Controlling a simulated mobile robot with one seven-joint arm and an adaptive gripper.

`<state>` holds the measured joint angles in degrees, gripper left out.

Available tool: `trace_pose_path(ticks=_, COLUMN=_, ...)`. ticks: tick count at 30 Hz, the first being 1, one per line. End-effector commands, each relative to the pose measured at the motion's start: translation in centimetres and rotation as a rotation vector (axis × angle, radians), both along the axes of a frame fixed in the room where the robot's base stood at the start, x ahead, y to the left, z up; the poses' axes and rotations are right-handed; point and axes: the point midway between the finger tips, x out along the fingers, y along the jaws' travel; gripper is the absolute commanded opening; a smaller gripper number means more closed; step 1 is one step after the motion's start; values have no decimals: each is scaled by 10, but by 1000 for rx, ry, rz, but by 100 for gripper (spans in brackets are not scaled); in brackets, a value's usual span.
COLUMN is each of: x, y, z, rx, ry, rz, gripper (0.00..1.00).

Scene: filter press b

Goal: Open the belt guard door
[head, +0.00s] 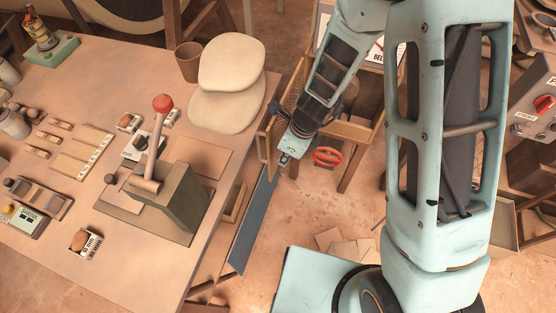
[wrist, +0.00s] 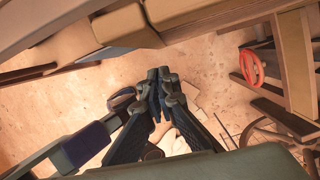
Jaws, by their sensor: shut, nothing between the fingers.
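The belt guard (head: 352,130) is a wooden-framed box behind my arm in the head view, with a partly hidden sign (head: 377,52) starting "BEL". A narrow mesh panel in a tan frame (head: 269,150), which looks like its door, stands at an angle to the box beside the bench edge. My gripper (head: 284,159) is shut and empty, pointing down just right of this panel; I cannot tell whether they touch. In the wrist view the shut fingertips (wrist: 158,74) show over the floor, with tan frame bars (wrist: 120,25) above them.
A red handwheel (head: 327,156) is right of my gripper and also shows in the wrist view (wrist: 251,66). The bench (head: 60,85) on the left carries a red-knobbed lever (head: 162,104) and stacked cream pads (head: 230,65). Loose sheets (head: 345,245) lie on otherwise open floor.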

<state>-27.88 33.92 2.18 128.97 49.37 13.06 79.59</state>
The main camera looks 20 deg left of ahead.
Motion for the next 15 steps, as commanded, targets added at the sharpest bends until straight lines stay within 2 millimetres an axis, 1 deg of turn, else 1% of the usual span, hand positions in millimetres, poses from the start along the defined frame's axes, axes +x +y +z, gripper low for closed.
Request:
trace_pose_path(ticks=2, x=5, y=-9, z=-1, rx=-4, ry=2, rz=-5, gripper=0)
trace_pose_path(ticks=3, x=5, y=-10, z=17, rx=-3, ry=-5, rz=0, gripper=0)
trace_pose_path(ticks=6, x=4, y=-17, z=42, rx=-4, ry=-4, rz=0, gripper=0)
trace_pose_path(ticks=9, x=3, y=-23, z=62, rx=-4, ry=-1, rz=0, gripper=0)
trace_pose_path(ticks=12, x=2, y=-28, z=78, rx=-5, ry=-1, rz=-1, gripper=0)
trace_pose_path(ticks=15, x=2, y=-31, z=89, rx=-5, ry=0, rz=-3, gripper=0)
